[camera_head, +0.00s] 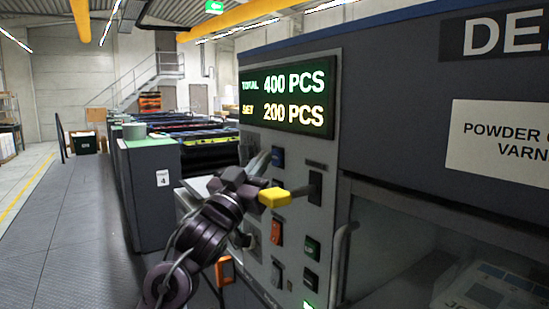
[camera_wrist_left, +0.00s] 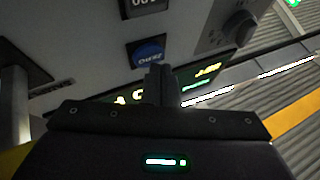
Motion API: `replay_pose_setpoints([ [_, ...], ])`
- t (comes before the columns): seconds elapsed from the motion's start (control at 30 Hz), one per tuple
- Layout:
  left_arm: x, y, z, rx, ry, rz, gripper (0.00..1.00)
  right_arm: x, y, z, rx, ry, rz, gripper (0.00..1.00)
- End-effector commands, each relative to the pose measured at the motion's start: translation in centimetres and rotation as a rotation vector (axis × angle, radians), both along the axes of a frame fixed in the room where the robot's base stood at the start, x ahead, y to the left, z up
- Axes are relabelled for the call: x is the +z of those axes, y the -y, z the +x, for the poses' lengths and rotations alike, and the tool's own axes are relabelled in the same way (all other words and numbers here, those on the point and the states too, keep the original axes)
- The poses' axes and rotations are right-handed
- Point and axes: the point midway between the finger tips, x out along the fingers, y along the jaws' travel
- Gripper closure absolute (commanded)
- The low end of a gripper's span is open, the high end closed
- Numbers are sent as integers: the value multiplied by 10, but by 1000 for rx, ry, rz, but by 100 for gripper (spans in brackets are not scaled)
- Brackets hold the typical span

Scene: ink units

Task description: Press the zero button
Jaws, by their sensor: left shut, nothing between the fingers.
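The zero button (camera_head: 278,157) is a blue square key on the grey control panel, just below the counter display. In the left wrist view the blue button (camera_wrist_left: 148,51) shows upside down with its word ZERO. My left gripper (camera_head: 266,160) is shut and empty, its fingers close to the left of the blue button in the head view. In the left wrist view the closed fingertips (camera_wrist_left: 158,70) overlap the button's near edge. I cannot tell whether they touch it. The display (camera_head: 287,97) reads TOTAL 400 PCS and SET 200 PCS. My right gripper is not in view.
A metal handle (camera_head: 341,262) stands out to the right. A grey cabinet (camera_head: 150,190) stands at the left, with open floor beyond it.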

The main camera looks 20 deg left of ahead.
Motion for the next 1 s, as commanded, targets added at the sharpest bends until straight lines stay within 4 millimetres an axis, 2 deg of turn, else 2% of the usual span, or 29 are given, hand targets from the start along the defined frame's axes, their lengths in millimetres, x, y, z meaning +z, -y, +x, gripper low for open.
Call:
replay_pose_setpoints([
  [1.0,-1,9,10,-2,-2,3,100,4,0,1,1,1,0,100],
])
